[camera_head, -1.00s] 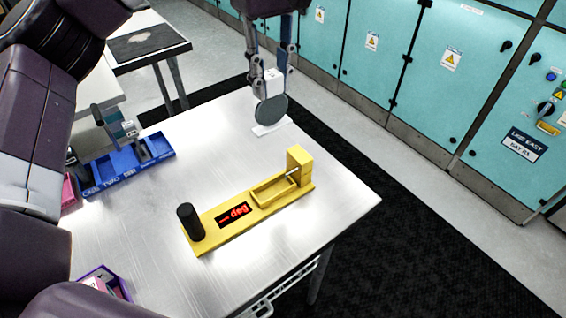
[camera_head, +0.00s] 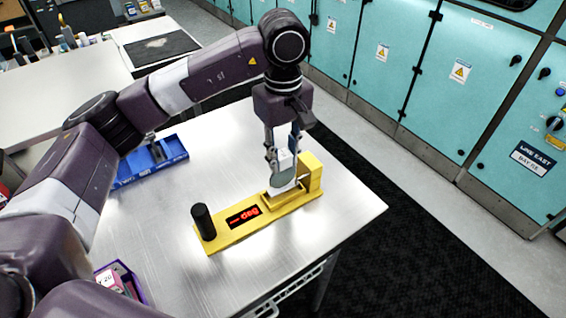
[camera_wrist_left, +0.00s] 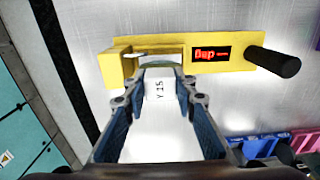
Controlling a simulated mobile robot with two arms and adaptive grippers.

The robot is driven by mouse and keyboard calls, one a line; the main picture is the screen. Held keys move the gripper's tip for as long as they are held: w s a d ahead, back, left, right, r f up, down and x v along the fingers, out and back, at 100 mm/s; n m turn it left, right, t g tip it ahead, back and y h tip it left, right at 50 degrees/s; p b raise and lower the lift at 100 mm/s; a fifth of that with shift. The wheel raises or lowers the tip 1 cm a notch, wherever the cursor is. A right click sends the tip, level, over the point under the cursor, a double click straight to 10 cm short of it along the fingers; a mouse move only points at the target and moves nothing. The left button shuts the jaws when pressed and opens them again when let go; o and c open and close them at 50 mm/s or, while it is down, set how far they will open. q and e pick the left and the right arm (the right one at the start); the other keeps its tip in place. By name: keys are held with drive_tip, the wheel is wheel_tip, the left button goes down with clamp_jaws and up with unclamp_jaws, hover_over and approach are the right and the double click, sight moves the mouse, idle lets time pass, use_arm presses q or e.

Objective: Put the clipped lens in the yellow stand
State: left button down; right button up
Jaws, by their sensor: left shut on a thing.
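The yellow stand (camera_head: 230,237) lies on the metal table, with a black knob (camera_head: 204,222) at its left end, a red-lit display (camera_head: 243,217) in the middle and a raised block at its right end. My left gripper (camera_head: 286,160) is shut on the clip of the lens and holds it over the stand's tray end, close to the block. The round greenish lens (camera_head: 283,179) hangs below the fingers. In the left wrist view the white clip (camera_wrist_left: 160,92), marked "Y 15", sits between the fingers. I cannot tell whether the lens touches the tray. My right gripper is not in view.
A blue tray (camera_head: 172,161) lies at the left behind my left arm. A purple bin (camera_head: 132,280) with pink items is at the front left. The table's right edge is close to the stand. Teal cabinets (camera_head: 400,60) stand behind.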

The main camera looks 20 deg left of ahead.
sight(283, 167)
use_arm(q)
wheel_tip(283, 167, down, 3)
drive_tip(key=shift+f+p, duration=0.1)
drive_tip(key=shift+p, duration=0.2)
drive_tip(key=shift+f+b, duration=0.15)
drive_tip(key=shift+b, duration=0.15)
drive_tip(key=c, duration=1.6)
unclamp_jaws()
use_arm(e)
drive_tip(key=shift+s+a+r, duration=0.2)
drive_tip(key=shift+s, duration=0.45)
use_arm(q)
drive_tip(key=shift+r+p, duration=0.25)
drive_tip(key=shift+p, duration=0.05)
wheel_tip(283, 167, up, 11)
drive_tip(key=shift+r+b, duration=0.15)
drive_tip(key=shift+b, duration=0.85)
drive_tip(key=shift+r, duration=0.35)
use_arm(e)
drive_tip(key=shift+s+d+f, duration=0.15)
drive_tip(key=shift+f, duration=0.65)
